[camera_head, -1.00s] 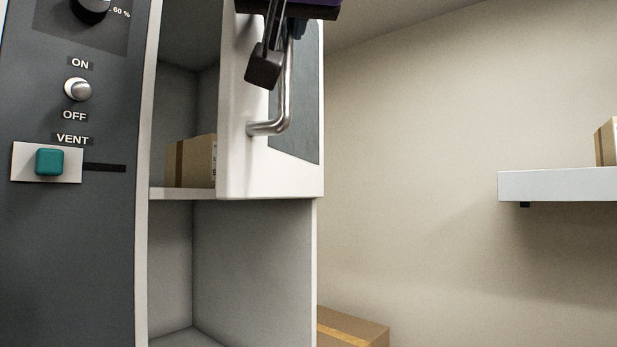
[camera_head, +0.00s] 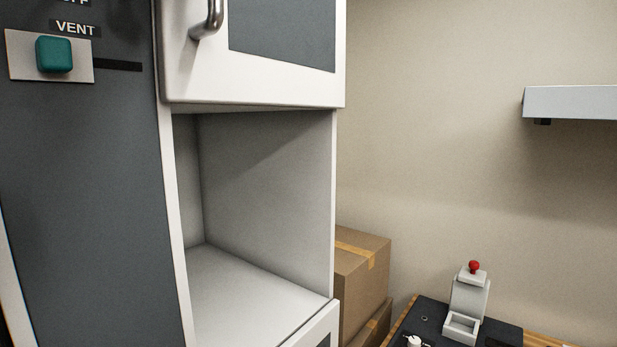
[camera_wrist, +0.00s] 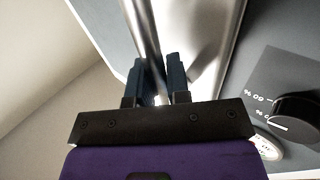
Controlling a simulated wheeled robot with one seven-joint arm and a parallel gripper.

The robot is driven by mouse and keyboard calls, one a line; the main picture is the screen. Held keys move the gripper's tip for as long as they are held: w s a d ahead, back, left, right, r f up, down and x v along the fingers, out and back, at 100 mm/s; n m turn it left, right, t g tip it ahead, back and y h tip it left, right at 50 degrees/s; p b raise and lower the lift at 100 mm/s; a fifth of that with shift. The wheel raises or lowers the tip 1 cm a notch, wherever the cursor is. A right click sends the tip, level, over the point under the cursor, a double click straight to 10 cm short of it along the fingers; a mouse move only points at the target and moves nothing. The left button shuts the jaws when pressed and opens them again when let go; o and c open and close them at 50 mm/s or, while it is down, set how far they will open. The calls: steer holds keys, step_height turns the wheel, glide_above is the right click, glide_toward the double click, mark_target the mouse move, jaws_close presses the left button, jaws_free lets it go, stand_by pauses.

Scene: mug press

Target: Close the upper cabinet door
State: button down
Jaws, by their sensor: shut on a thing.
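The upper cabinet door (camera_head: 255,88) is white with a dark grey panel. In the head view its left edge lies close against the cabinet's left post and it covers the upper compartment; it looks shut or nearly so. Its metal handle (camera_head: 207,20) is cut off by the top of the picture. My gripper is out of the head view. In the wrist view my gripper (camera_wrist: 157,80) has its two dark fingers on either side of the bar handle (camera_wrist: 146,35), shut on it. The door's pale surface (camera_wrist: 203,40) is beyond the fingers.
The open lower compartment (camera_head: 265,190) is empty where visible. A grey control panel (camera_head: 80,180) with a teal vent button (camera_head: 53,54) stands at left.

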steer(key=shift+w+a+f, duration=0.1)
steer(key=shift+w+f, duration=0.2)
steer(key=shift+f, duration=0.2)
steer(key=c, duration=1.5)
jaws_free()
steer(key=o, duration=0.3)
steer(key=shift+a, duration=0.2)
steer(key=shift+o, duration=0.5)
steer(key=shift+d, duration=0.1)
steer(key=shift+s+r, duration=0.1)
steer(key=v, duration=1.1)
steer(key=shift+r, duration=0.2)
